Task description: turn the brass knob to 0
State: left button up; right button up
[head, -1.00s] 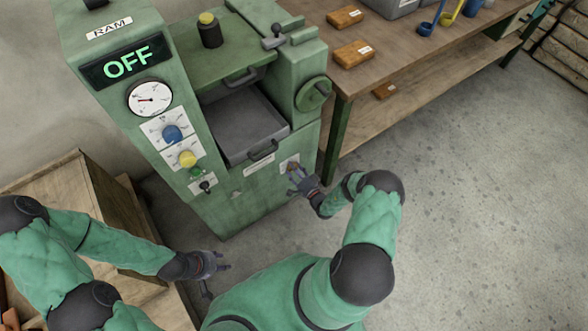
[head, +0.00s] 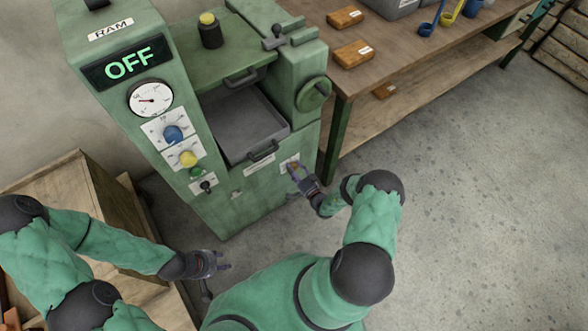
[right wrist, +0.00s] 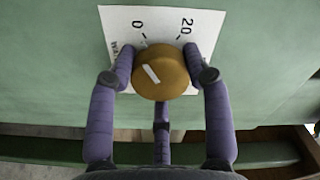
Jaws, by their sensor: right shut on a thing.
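The brass knob (right wrist: 166,76) sits on a white dial plate (right wrist: 120,22) on the green machine's front. In the right wrist view the plate shows 0 at upper left of the knob and 20 at upper right. The knob's white mark slants toward the upper left, roughly the 0 side; I cannot tell whether it lines up exactly. My right gripper (right wrist: 165,75) is shut on the knob, with purple fingers around its sides. It also shows at the machine's lower front in the head view (head: 294,171). My left gripper (head: 226,261) is open, empty and away from the machine.
The green machine (head: 235,205) has an OFF display (head: 128,64), a gauge (head: 150,99), a blue knob (head: 173,134) and a yellow knob (head: 188,159).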

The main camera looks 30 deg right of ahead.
jog(key=shift+a+f, duration=0.1)
jog(key=shift+a, duration=0.3)
jog(key=o, duration=1)
jog(key=shift+o, duration=0.8)
jog(key=shift+d, duration=0.15)
jog(key=s+d, duration=0.1)
jog(key=s, duration=1.1)
